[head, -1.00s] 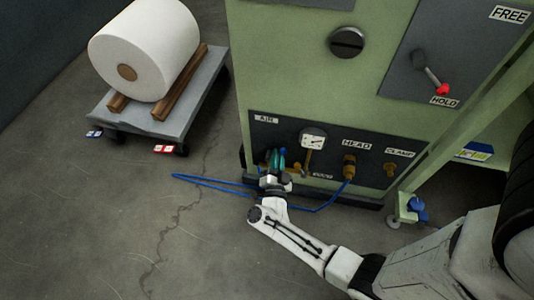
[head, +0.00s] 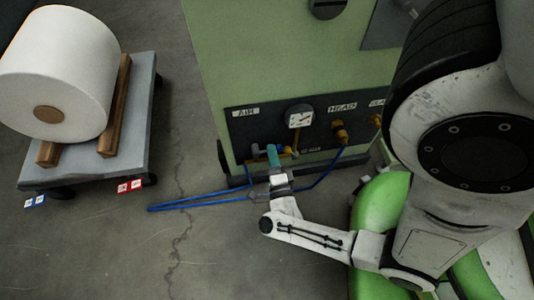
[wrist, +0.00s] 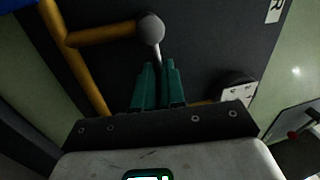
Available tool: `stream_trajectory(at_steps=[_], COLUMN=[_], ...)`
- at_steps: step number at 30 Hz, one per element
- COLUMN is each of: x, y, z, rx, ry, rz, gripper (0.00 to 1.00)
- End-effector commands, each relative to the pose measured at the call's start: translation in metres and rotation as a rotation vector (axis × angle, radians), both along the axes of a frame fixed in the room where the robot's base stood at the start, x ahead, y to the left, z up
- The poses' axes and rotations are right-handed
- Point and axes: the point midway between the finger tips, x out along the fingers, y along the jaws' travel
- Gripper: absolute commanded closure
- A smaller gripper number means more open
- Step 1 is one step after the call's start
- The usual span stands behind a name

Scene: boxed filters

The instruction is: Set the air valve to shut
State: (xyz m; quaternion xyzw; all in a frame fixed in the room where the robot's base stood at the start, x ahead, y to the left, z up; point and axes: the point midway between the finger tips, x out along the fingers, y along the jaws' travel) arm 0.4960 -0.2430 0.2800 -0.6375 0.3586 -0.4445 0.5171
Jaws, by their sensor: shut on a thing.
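The air valve is on the dark panel (head: 236,134) low on the green machine, under the AIR label (head: 245,112). In the wrist view its round grey hub (wrist: 150,28) joins a yellow pipe (wrist: 100,35), and a thin grey lever (wrist: 159,62) runs from the hub between my fingers. My gripper (head: 273,156) has teal fingers and is shut on the lever, also in the wrist view (wrist: 159,82). The fingers hide the lever's end, and I cannot read the valve's setting.
A gauge (head: 299,117) and brass HEAD fitting (head: 340,132) sit right of the valve. A blue hose (head: 195,204) loops on the floor below. A cart (head: 137,112) with a large white roll (head: 60,70) stands left. Floor between cart and machine is clear.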

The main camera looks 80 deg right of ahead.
Motion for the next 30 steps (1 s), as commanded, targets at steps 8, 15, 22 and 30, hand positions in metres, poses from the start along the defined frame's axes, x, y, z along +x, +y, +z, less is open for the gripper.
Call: stream_trajectory(at_steps=[8, 15, 22, 30], x=[-0.0008, -0.0001, 0.0000, 0.0002], y=[0.0008, 0.0009, 0.0009, 0.0004], z=[-0.0055, -0.0055, -0.0057, -0.0051], rx=[0.029, 0.034, 0.034, 0.032], ry=[-0.068, -0.080, -0.080, -0.079], rz=[-0.001, 0.001, 0.001, 0.001], gripper=[1.00, 1.00, 1.00, 0.66])
